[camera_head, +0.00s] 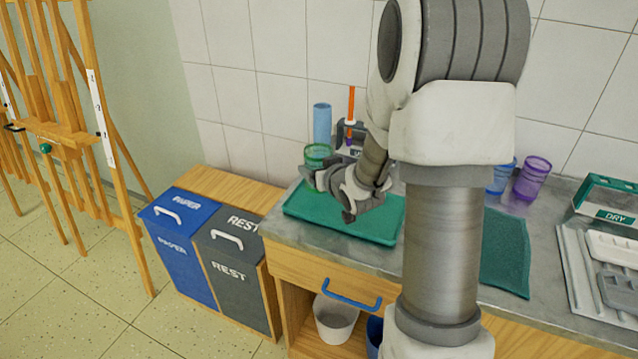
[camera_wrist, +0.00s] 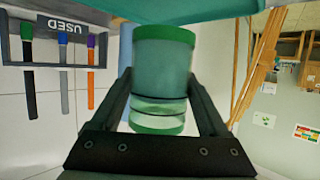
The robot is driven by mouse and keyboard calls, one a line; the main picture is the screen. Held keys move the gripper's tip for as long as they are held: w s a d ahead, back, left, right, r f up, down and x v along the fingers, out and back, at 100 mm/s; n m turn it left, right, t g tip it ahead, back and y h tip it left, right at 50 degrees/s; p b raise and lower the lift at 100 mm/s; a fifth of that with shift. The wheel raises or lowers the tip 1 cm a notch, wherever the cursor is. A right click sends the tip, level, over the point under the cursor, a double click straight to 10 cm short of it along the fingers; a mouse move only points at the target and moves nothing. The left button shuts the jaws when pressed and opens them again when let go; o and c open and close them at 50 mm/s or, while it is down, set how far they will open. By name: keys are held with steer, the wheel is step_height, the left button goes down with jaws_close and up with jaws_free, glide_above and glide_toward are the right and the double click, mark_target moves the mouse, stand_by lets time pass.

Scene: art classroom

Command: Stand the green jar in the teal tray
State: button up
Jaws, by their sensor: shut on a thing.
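The green jar (camera_head: 318,153) is translucent with darker green bands at its ends. It is upright at the back left of the teal tray (camera_head: 372,227), which lies flat on the counter. My gripper (camera_head: 322,176) is shut on the jar, one finger on each side; the wrist view, which is upside down, shows the jar (camera_wrist: 162,75) between both fingers. The tray's edge (camera_wrist: 215,12) runs along the top of that view, close to the jar's lower end. I cannot tell whether the jar's base touches the tray.
A holder (camera_wrist: 58,45) marked USED with several markers stands at the wall behind the tray, with a light-blue cylinder (camera_head: 321,122) beside it. Purple (camera_head: 532,178) and blue (camera_head: 500,178) cups, a dark green mat (camera_head: 505,262) and a DRY box (camera_head: 610,203) are to the right.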

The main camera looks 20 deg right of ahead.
steer(key=shift+f+b, duration=0.45)
steer(key=shift+f, duration=1.4)
steer(key=shift+f, duration=0.15)
steer(key=shift+f+b, duration=0.1)
steer(key=shift+b, duration=0.2)
steer(key=o, duration=1.2)
steer(key=shift+o, duration=0.2)
